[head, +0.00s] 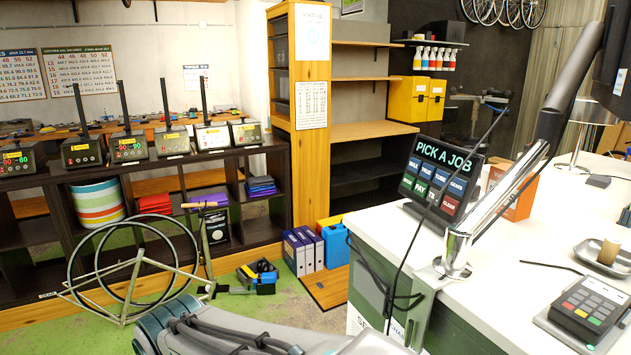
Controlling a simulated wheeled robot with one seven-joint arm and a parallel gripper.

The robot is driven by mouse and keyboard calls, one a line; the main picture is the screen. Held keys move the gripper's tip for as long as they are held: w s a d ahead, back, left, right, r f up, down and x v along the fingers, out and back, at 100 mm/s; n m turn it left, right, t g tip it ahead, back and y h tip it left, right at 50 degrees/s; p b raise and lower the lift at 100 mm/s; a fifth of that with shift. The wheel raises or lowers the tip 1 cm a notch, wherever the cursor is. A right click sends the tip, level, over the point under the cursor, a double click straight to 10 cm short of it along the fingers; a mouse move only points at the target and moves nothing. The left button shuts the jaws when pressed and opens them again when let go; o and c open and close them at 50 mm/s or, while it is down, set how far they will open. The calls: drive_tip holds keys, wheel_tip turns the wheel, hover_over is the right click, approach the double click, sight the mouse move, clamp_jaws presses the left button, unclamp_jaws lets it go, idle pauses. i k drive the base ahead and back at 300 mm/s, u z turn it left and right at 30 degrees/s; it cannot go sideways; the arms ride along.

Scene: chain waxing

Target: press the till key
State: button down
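A dark tilted touch panel (447,152) headed "PICK A JOB" stands on the white counter. It has two rows of coloured keys in blue, green and red. One lower-row key (433,196) starts with "T", but a black cable crosses it and I cannot read the rest. A green "PAY" key (420,187) is to its left and a red key (449,205) that seems to read "CLEAN" to its right. My grey arm shows at the bottom, below and left of the panel. My gripper is not in view.
A chrome monitor arm (500,196) is clamped to the counter edge, right of the panel. A card terminal (585,309) and a small tray (604,257) lie on the white counter (530,245). A bicycle frame (135,265) and folders (301,250) stand on the floor.

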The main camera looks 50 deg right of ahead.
sight(432, 192)
drive_tip(key=i, duration=0.95)
drive_tip(key=z, duration=3.1)
